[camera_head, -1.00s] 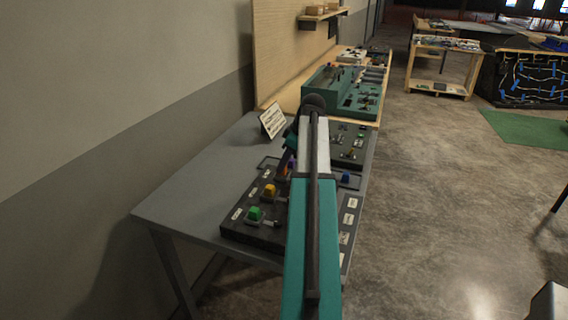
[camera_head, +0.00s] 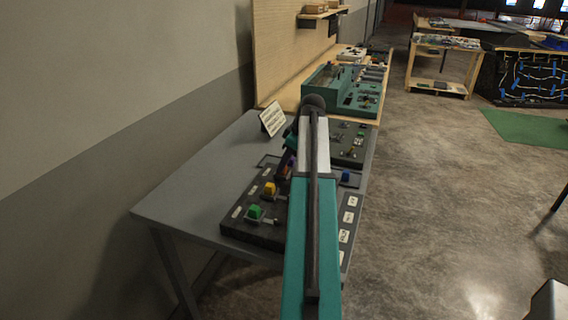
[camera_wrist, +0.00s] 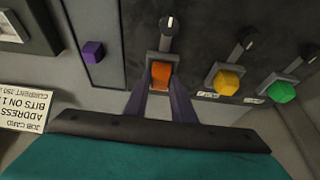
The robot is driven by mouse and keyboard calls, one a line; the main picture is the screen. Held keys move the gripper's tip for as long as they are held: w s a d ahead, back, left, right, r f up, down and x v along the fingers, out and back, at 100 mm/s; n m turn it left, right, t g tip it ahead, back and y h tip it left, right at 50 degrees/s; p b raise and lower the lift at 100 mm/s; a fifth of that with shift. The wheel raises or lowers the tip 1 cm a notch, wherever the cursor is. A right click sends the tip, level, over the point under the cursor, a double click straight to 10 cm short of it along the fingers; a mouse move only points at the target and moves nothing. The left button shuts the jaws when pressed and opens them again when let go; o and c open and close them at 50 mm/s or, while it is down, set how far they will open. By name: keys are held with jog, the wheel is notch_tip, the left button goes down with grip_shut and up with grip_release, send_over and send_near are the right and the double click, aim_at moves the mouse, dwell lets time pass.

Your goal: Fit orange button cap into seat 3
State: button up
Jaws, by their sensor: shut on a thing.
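In the wrist view the orange button cap (camera_wrist: 161,74) sits between the two purple fingers of my gripper (camera_wrist: 160,86), which is shut on it. The cap is over or in a grey seat (camera_wrist: 161,60) on the dark console panel, in line with the yellow and green caps' seats. I cannot tell whether it is fully down. In the head view my gripper (camera_head: 287,167) is low at the console (camera_head: 253,232), largely behind my arm, and the orange cap is hidden there. The yellow cap (camera_wrist: 227,82) and green cap (camera_wrist: 281,91) sit in seats beside it.
A purple cap (camera_wrist: 92,51) lies to the left in the wrist view. A job card (camera_head: 272,120) stands on the grey table (camera_head: 190,190). A blue cap (camera_head: 346,176) is right of my arm. Small levers (camera_wrist: 168,26) rise near the seats. The table's left part is clear.

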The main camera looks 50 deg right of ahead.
jog(key=shift+f, duration=0.35)
dwell(0.5)
jog(key=o, duration=1.1)
jog(key=shift+o, duration=0.2)
jog(key=shift+r, duration=0.15)
jog(key=b+v, duration=0.2)
jog(key=v, duration=1.1)
jog(key=shift+r+b, duration=0.25)
jog(key=shift+b, duration=0.1)
jog(key=shift+s, duration=0.1)
